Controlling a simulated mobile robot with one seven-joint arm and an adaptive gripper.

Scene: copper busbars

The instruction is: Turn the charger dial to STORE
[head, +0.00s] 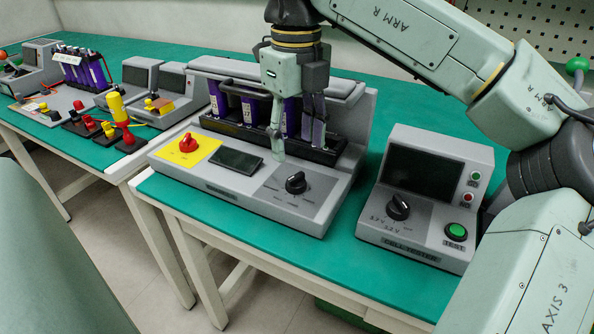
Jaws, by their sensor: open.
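The charger (225,190) is a grey console on the green bench, with purple cells in a black rack at its back. Its dial, a black knob (296,183), sits on a darker plate at the front right. The small labels around it are too blurred to read, so I cannot tell its setting. My gripper (290,152) is open and points down above and behind the dial, in front of the cells. One pale finger shows clearly; the other is hard to make out against the cells. The gripper appears apart from the dial.
A red switch (188,144) on a yellow plate and a dark screen (236,160) share the charger panel. A cell tester (425,195) with another black knob (398,207) stands to the right. More equipment and red and yellow plugs (115,105) lie left. Green bench shows between charger and tester.

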